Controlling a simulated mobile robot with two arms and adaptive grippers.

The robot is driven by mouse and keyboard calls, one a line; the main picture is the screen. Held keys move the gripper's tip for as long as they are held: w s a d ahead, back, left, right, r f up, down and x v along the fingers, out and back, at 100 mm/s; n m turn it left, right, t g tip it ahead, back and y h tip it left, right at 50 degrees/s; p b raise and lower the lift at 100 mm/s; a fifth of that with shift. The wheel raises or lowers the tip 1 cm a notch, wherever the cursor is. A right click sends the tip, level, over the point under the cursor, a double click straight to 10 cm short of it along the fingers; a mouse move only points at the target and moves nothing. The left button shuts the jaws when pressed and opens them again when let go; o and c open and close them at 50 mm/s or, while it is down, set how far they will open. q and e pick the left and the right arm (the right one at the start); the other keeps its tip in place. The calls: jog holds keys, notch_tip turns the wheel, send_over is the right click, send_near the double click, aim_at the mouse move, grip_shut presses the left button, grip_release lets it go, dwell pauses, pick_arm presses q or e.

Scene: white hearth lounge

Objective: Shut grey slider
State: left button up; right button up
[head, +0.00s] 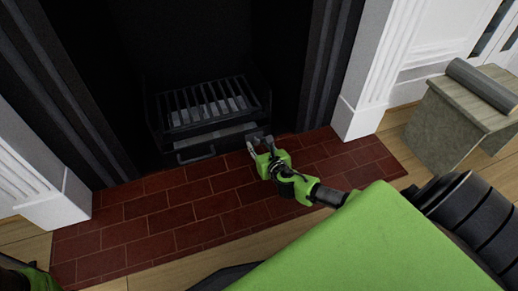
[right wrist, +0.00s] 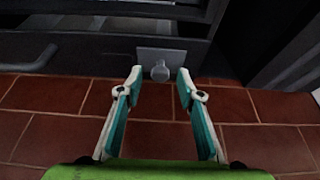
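The grey slider is a small grey plate with a round knob (right wrist: 160,70), set low on the front of the dark fireplace grate in the right wrist view. In the head view I cannot make it out clearly behind the gripper. My right gripper (head: 259,143) is open at the lower right corner of the grate, just above the brick hearth. In the right wrist view its two fingertips (right wrist: 159,76) stand apart on either side of the knob, with nothing gripped. Whether they touch the knob I cannot tell. My left gripper is not in view.
The black grate (head: 205,103) has a dark drawer handle (head: 196,156) left of my gripper. A red brick hearth (head: 150,215) lies in front. White pilasters (head: 365,80) flank the fireplace. A stone-like bench (head: 440,130) with a grey roll (head: 483,85) stands at the right.

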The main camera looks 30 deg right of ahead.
jog(key=shift+w, duration=0.1)
grip_shut()
jog(key=a+p, duration=0.1)
jog(key=a, duration=0.1)
jog(key=w+a+p, duration=0.1)
jog(key=a, duration=0.2)
jog(key=shift+w+a+r+p, duration=0.1)
jog(key=shift+w+a+p, duration=0.05)
jog(key=shift+a+p, duration=0.15)
jog(key=shift+a, duration=0.35)
grip_release()
jog(key=shift+w, duration=0.1)
